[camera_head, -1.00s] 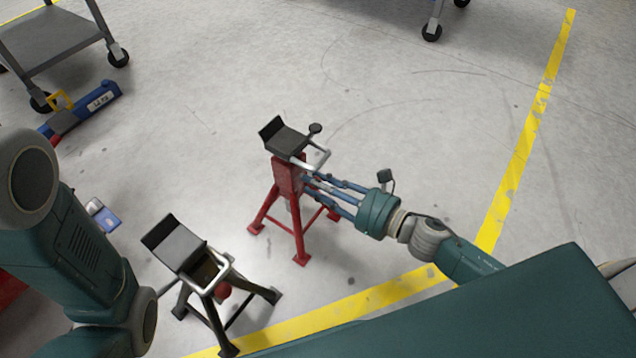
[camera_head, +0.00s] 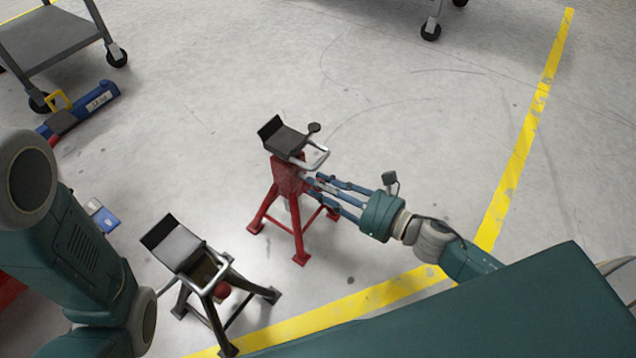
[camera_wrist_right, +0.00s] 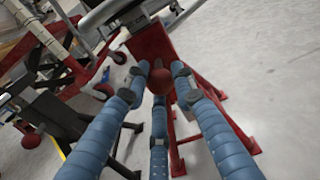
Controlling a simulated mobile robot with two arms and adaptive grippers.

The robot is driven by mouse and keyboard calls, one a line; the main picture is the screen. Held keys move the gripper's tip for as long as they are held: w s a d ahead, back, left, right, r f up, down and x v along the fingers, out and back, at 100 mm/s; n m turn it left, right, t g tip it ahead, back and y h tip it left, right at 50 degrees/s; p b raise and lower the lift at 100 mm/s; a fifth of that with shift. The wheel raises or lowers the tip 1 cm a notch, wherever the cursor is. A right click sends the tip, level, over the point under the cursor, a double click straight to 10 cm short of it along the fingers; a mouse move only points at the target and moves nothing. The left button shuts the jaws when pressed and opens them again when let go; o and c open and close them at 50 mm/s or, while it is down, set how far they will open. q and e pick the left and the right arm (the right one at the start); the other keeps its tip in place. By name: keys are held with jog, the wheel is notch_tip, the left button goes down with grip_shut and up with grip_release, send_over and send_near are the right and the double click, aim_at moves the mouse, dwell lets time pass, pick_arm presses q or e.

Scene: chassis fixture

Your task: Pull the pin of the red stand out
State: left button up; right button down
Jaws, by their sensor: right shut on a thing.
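The red stand (camera_head: 299,222) stands upright on the floor near the middle of the head view, with a dark cradle (camera_head: 286,140) and a metal handle on top. My right gripper (camera_head: 311,182) reaches in from the right at the side of its column. In the right wrist view, the blue fingers of my right gripper (camera_wrist_right: 159,82) are closed around a round red pin knob (camera_wrist_right: 160,81) in front of the red stand (camera_wrist_right: 152,42). My left gripper is out of view.
A black stand (camera_head: 214,307) with a red knob (camera_head: 223,290) is at front left, near my left arm. A blue floor jack (camera_head: 90,106) and a grey cart (camera_head: 45,45) are at far left. The floor behind the red stand is clear.

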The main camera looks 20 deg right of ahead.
jog(key=shift+f+v, duration=0.15)
jog(key=shift+v, duration=0.6)
jog(key=shift+f+v, duration=0.1)
jog(key=shift+v, duration=0.65)
jog(key=shift+c, duration=1.8)
grip_release()
jog(key=shift+s, duration=0.1)
jog(key=shift+r, duration=0.1)
jog(key=v, duration=0.8)
jog(key=shift+f, duration=0.4)
